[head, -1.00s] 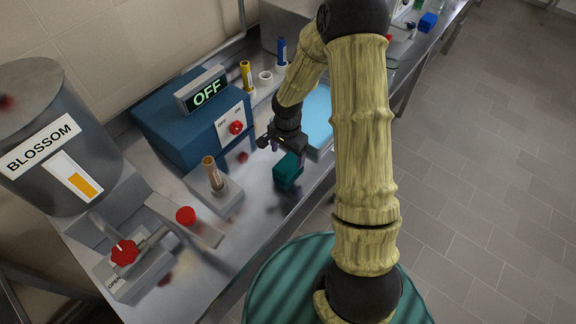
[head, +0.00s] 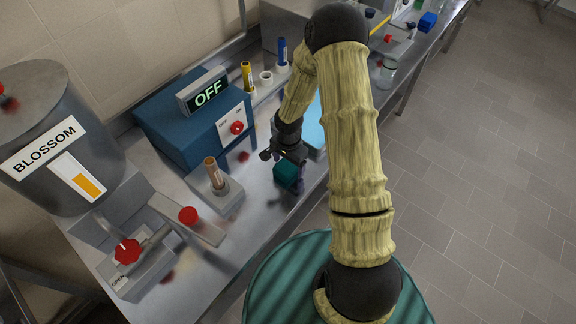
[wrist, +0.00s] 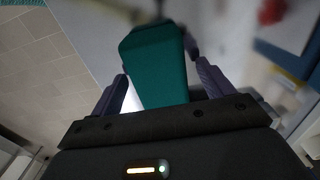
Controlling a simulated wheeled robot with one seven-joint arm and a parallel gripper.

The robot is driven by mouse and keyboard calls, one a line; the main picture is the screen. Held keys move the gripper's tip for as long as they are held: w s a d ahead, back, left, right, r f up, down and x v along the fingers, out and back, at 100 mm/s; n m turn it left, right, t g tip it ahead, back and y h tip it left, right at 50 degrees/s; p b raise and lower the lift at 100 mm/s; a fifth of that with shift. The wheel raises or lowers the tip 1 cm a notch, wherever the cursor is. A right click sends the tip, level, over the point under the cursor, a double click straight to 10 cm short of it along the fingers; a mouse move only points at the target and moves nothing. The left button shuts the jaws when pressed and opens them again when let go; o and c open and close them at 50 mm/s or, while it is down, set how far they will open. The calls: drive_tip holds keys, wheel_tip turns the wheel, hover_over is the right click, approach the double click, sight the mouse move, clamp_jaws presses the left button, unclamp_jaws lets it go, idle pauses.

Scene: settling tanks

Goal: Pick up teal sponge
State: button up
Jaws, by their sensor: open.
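The teal sponge (head: 286,173) is a small block on the steel bench, near its front edge. My gripper (head: 294,176) is at the sponge, reaching down from above and behind it. In the wrist view the sponge (wrist: 156,66) sits between the two dark purple fingers of my gripper (wrist: 158,72). The fingers are open, with a gap visible at the left finger; whether the right finger touches the sponge is hard to tell. The far end of the sponge is blurred.
A blue box with an OFF display (head: 207,91) and a grey holder with a brown-topped tube (head: 213,174) stand left of the sponge. A light-blue tray (head: 314,130) lies behind my gripper. The BLOSSOM tank (head: 45,140) and red-knobbed valve (head: 127,251) are further left.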

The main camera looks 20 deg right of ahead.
sight(289, 163)
drive_tip(key=c, duration=1.1)
drive_tip(key=shift+r, duration=0.1)
drive_tip(key=shift+c, duration=0.2)
wheel_tip(289, 163, up, 10)
drive_tip(key=shift+f+b, duration=0.1)
drive_tip(key=shift+b, duration=0.55)
drive_tip(key=o, duration=0.4)
drive_tip(key=shift+c, duration=1.1)
